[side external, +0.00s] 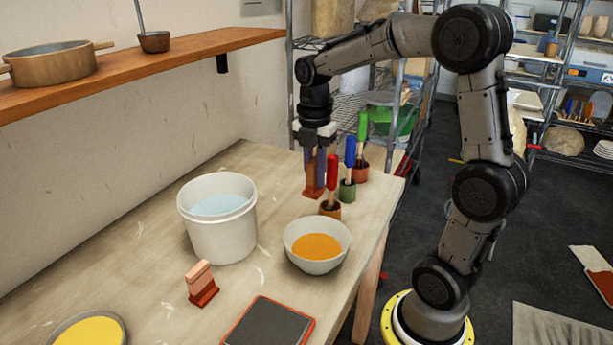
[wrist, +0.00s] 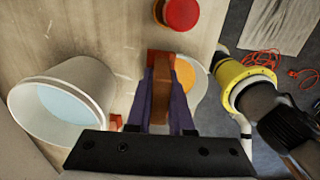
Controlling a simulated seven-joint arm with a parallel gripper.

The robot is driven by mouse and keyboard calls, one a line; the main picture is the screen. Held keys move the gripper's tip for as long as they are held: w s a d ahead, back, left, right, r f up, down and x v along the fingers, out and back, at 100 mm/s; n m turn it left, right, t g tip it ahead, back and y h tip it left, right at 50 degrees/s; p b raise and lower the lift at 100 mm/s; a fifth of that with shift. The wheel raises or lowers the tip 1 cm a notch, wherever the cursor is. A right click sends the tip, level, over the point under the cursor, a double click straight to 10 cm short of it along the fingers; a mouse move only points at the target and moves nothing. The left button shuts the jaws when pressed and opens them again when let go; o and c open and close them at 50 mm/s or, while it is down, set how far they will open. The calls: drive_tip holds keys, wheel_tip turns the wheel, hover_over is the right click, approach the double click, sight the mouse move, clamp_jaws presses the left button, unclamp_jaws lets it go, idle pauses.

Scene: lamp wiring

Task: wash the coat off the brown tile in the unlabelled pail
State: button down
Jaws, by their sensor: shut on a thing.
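My gripper (side external: 314,178) points down near the back of the table, its purple fingers shut on the upright brown tile (side external: 320,167). The tile's lower end is at a red stand (side external: 313,193); I cannot tell whether it is seated or just clear. In the wrist view the tile (wrist: 161,95) sits between the fingers (wrist: 162,78). Any coat on it is hard to make out. A plain white pail (side external: 222,238) of pale blue water stands nearer the camera, left of my gripper; it shows at left in the wrist view (wrist: 98,85). No label shows on it.
Pots with red-handled (side external: 331,175), blue-handled (side external: 350,152) and green-handled (side external: 362,128) brushes stand right of my gripper. A white bowl (side external: 318,264) holds orange liquid. A pink tile (side external: 199,275) stands in another red stand. A dark red-edged pad (side external: 268,322) and yellow dish (side external: 88,331) lie in front.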

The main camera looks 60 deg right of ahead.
drive_tip(key=w+a+r+n, duration=0.2)
drive_tip(key=w+a+r, duration=0.15)
drive_tip(key=w, duration=0.35)
drive_tip(key=w+a+r+n, duration=0.2)
drive_tip(key=w+a+r, duration=0.15)
drive_tip(key=w, duration=0.45)
drive_tip(key=shift+n, duration=0.8)
drive_tip(key=w+a, duration=0.2)
drive_tip(key=a, duration=0.1)
drive_tip(key=w+a, duration=0.1)
drive_tip(key=shift+a+f, duration=0.35)
drive_tip(key=shift+f, duration=7.75)
drive_tip(key=shift+r, duration=0.1)
wheel_tip(320, 180, up, 13)
drive_tip(key=shift+r, duration=0.15)
